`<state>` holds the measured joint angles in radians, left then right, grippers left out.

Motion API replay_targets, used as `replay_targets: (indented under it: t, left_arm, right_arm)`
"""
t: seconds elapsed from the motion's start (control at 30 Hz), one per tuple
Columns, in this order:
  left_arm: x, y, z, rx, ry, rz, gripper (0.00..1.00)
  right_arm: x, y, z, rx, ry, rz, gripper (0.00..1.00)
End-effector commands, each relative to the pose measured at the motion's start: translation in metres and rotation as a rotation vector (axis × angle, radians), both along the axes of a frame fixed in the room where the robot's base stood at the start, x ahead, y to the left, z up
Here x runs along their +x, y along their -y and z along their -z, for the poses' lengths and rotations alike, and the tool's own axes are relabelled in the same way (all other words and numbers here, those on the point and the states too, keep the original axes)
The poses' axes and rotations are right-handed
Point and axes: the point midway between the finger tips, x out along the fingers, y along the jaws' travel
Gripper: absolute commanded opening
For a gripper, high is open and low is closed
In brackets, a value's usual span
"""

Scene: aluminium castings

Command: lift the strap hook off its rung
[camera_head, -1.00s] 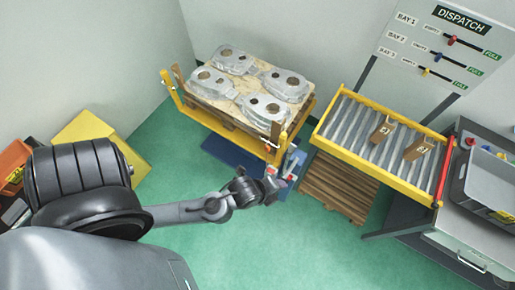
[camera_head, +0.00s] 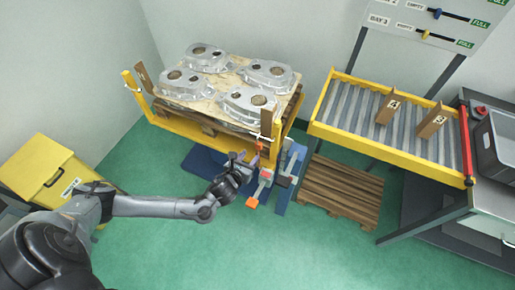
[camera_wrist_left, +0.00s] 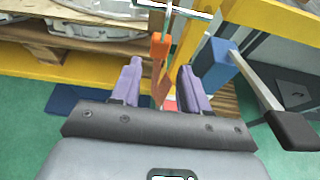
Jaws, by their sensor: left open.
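An orange strap hook (camera_wrist_left: 158,48) hangs near a thin metal rung (camera_wrist_left: 178,9) at the top of the left wrist view. An orange-brown strap piece (camera_wrist_left: 163,82) runs down below it. My left gripper (camera_wrist_left: 162,76) is open, with one purple finger on each side of the strap. I cannot tell whether either finger touches it. In the head view my left gripper (camera_head: 247,160) is at the front right corner of the yellow pallet stand (camera_head: 190,126). My right gripper is in neither view.
A blue block with a grey lever (camera_wrist_left: 218,64) stands close right of my left gripper. Several castings lie on the pallet stand. A roller conveyor (camera_head: 350,110) with brown blocks stands to the right, above a wooden pallet (camera_head: 340,190). Green floor in front is clear.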

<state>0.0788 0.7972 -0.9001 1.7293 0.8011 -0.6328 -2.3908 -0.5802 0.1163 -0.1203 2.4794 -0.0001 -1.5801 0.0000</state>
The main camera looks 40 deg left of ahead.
Motion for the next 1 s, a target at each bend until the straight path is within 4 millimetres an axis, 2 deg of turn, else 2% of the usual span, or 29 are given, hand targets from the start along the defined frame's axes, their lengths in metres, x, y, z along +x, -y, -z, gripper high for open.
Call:
replay_targets:
  t: [0.23,0.57,0.8,1.0]
  left_arm:
    - [0.032,-0.008,0.012,-0.002,0.005,-0.002,0.45]
    - [0.05,-0.013,0.02,-0.003,0.002,-0.002,0.45]
    - [0.078,-0.022,0.03,-0.004,0.002,-0.002,0.45]
    - [0.091,-0.025,0.035,-0.004,0.001,-0.001,0.45]
  right_arm:
    - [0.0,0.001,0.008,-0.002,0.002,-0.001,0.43]
    - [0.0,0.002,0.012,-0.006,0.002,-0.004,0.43]
    - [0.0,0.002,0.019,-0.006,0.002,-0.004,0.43]
    - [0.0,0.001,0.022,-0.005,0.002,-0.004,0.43]
